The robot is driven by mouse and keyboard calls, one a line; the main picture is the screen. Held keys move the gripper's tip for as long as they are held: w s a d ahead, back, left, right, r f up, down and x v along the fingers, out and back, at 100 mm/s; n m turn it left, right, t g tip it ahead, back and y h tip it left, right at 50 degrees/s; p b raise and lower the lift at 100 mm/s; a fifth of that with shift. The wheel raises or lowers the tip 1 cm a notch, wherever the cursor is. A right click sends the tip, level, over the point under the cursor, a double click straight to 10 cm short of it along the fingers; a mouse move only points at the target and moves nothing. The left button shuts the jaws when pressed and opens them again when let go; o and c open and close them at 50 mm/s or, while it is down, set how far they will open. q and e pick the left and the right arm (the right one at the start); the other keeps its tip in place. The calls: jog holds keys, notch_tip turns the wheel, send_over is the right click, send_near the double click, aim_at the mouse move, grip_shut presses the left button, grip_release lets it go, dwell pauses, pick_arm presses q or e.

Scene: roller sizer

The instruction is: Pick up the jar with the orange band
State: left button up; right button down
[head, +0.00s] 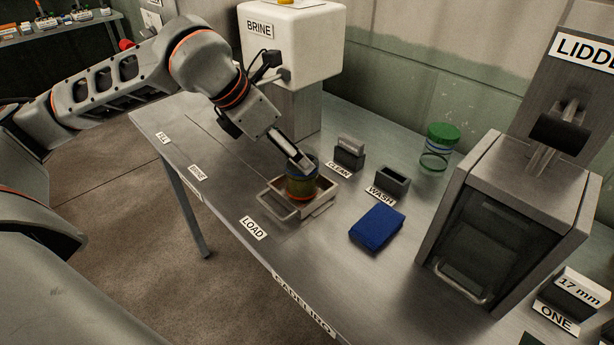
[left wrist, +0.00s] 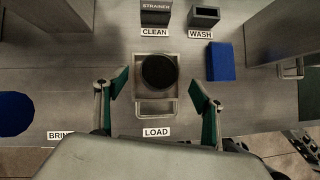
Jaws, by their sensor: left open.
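The jar with the orange band (head: 301,189) stands upright in a small metal tray (head: 273,207) behind the LOAD label. Its body is olive green and the band runs low around it. From above, its round dark top (left wrist: 159,71) shows in the left wrist view. My left gripper (head: 303,164) comes down over the jar from the upper left and hides part of its top in the head view. In the left wrist view the fingers (left wrist: 157,80) are spread wide, one to each side of the jar, with nothing between them gripped. My right gripper is not in view.
A green-lidded jar (head: 442,135) stands at the back right. Strainer block (head: 349,154), wash holder (head: 392,179) and blue cloth (head: 377,228) are right of the tray. The BRINE machine (head: 291,45) is behind; the lidding machine (head: 508,220) stands right.

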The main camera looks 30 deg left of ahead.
aim_at(302, 174)
pick_arm(q)
jog(key=x, duration=0.6)
jog(key=shift+s+a+f, duration=0.1)
jog(key=shift+a, duration=0.05)
jog(key=c, duration=1.4)
jog(key=shift+c, duration=0.2)
